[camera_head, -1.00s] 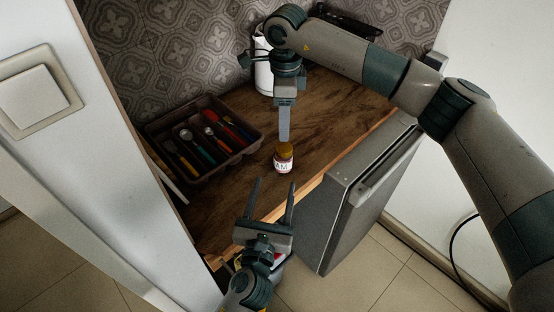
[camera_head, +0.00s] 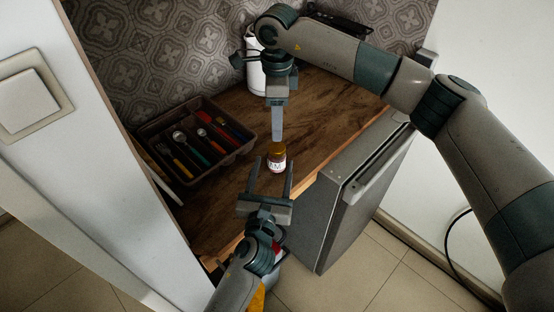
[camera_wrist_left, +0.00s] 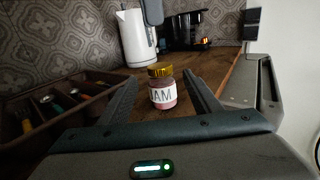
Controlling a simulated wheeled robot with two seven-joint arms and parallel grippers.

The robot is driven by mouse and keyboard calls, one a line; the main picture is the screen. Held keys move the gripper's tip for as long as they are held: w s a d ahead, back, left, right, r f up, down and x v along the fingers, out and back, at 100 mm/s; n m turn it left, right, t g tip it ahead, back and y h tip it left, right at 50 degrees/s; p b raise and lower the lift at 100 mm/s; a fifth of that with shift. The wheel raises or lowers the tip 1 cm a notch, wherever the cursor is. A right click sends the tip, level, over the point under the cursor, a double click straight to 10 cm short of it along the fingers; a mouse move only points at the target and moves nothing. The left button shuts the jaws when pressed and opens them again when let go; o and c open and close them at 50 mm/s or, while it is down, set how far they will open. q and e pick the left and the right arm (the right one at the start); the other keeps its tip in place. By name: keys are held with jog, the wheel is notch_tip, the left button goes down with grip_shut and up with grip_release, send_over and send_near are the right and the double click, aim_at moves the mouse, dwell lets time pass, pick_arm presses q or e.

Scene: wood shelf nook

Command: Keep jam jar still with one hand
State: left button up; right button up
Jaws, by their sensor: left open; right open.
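The jam jar (camera_head: 276,164) stands upright on the wooden counter, with a gold lid and a white label. It also shows in the left wrist view (camera_wrist_left: 163,96), between the finger ends. My left gripper (camera_head: 273,160) is open, its fingers on either side of the jar with visible gaps; how deep the jar sits between them is hard to tell.
A brown cutlery tray (camera_head: 246,150) with several colourful utensils lies left of the jar. A white kettle (camera_head: 256,78) and a black appliance (camera_wrist_left: 188,30) stand at the back. A grey open door (camera_head: 340,215) stands at the counter's front right.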

aim_at(278, 144)
pick_arm(q)
jog(key=w, duration=0.3)
jog(key=w+d, duration=0.1)
jog(key=w, duration=0.6)
jog(key=shift+w+d, duration=0.15)
jog(key=shift+d, duration=0.2)
grip_shut()
